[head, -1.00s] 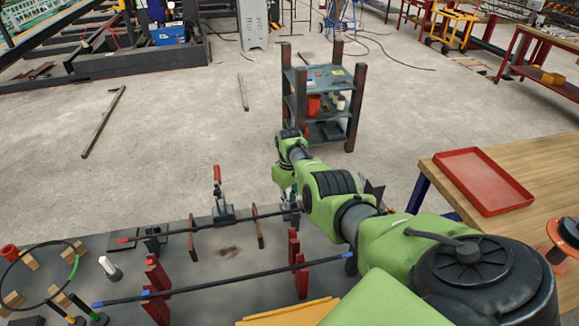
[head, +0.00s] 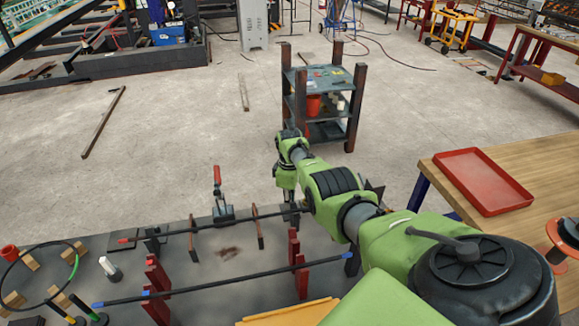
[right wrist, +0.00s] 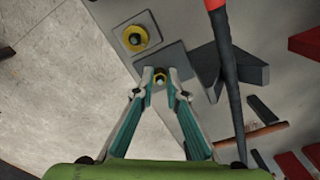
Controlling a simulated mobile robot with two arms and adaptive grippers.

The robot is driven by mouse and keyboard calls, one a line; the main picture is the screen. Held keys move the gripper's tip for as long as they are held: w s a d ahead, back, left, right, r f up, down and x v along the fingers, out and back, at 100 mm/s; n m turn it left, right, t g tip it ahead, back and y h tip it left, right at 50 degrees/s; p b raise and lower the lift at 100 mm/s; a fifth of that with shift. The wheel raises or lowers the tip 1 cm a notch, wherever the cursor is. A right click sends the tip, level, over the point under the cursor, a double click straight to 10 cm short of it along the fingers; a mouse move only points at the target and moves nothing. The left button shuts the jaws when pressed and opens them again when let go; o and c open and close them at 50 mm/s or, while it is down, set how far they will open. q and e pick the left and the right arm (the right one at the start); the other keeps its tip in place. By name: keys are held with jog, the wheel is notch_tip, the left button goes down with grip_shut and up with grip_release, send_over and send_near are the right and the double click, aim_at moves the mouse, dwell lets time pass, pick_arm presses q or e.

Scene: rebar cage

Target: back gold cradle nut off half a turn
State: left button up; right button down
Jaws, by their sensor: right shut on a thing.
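My right gripper (right wrist: 160,76) is shut on a small gold nut (right wrist: 159,83) with a dark centre, by a grey plate in the right wrist view. The fingertips sit on either side of the nut and partly hide it. A second gold nut (right wrist: 135,38) stands on a separate dark plate (right wrist: 149,22), clear of the fingers. In the head view my right gripper (head: 288,197) points down at the bench's far edge, and the nuts cannot be made out there. My left gripper is not in view.
A dark bar with a red end (right wrist: 215,5) passes right of the fingers, near dark angled blocks (right wrist: 240,70). On the bench, a long rod (head: 220,282) rests across red stands (head: 294,250). A red-handled clamp (head: 217,178) stands to the left.

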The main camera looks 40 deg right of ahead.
jog(key=shift+w, duration=0.1)
jog(key=c, duration=2)
grip_release()
jog(key=shift+c, duration=0.2)
jog(key=shift+r, duration=0.1)
notch_tip(320, 180, up, 12)
